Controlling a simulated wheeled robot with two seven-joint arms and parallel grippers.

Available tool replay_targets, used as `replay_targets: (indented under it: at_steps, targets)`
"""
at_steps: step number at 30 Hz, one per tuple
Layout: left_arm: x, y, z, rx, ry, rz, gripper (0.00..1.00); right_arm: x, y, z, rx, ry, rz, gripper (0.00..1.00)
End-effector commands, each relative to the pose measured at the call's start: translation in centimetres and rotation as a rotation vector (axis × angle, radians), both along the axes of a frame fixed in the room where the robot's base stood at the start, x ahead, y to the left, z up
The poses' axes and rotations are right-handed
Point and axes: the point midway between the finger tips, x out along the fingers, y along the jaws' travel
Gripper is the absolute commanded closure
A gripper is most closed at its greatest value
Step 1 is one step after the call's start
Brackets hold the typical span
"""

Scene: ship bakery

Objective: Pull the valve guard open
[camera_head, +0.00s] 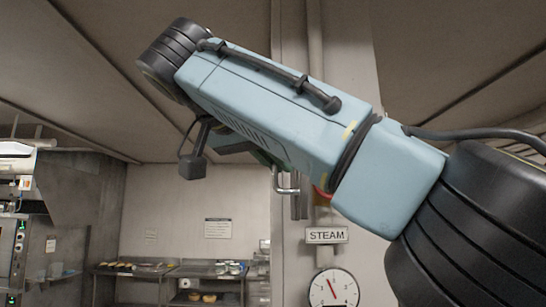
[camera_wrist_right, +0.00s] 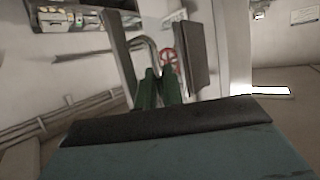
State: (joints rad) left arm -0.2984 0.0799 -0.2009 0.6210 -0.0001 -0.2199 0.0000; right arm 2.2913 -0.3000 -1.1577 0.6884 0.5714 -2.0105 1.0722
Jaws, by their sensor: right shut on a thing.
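My right arm crosses the head view from the right and covers much of the valve area. In the right wrist view my right gripper (camera_wrist_right: 159,78) has its dark green fingers close together, shut on a bent metal bar, the valve guard's handle (camera_wrist_right: 151,47). The handle also shows in the head view (camera_head: 286,190), below my arm. A red valve wheel (camera_wrist_right: 169,60) is just beyond the fingers; only a sliver of red (camera_head: 322,193) shows in the head view. Most of the guard is hidden, so how far open it stands cannot be told. My left gripper is not in view.
A STEAM sign (camera_head: 326,235) and a round gauge (camera_head: 333,290) are on the wall below my right arm. A vertical pipe (camera_head: 315,40) runs up behind it. Metal counters with baked goods (camera_head: 125,268) stand at the back left, beside an oven unit (camera_head: 15,230).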

Motion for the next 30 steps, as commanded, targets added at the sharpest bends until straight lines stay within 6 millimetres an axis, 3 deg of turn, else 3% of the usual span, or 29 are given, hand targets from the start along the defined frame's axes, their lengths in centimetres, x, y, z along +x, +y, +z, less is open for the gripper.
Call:
replay_targets:
  at_steps: [8,9,11,20,26,30]
  targets:
    - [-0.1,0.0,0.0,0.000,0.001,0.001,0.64,0.0,0.0,0.0,-0.003,0.001,0.002,1.00]
    - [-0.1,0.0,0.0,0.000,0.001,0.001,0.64,0.0,0.0,0.0,-0.003,0.001,0.002,0.89]
    - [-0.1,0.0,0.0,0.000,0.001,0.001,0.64,0.0,0.0,0.0,-0.003,0.001,0.002,0.83]
    - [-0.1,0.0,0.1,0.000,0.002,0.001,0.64,0.0,0.0,0.2,0.000,0.000,0.001,0.83]
    - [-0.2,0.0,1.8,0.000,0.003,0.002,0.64,0.0,0.0,1.9,0.000,0.001,0.003,0.83]
    - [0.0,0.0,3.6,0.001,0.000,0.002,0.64,0.0,-0.6,4.5,0.002,-0.003,-0.012,0.83]
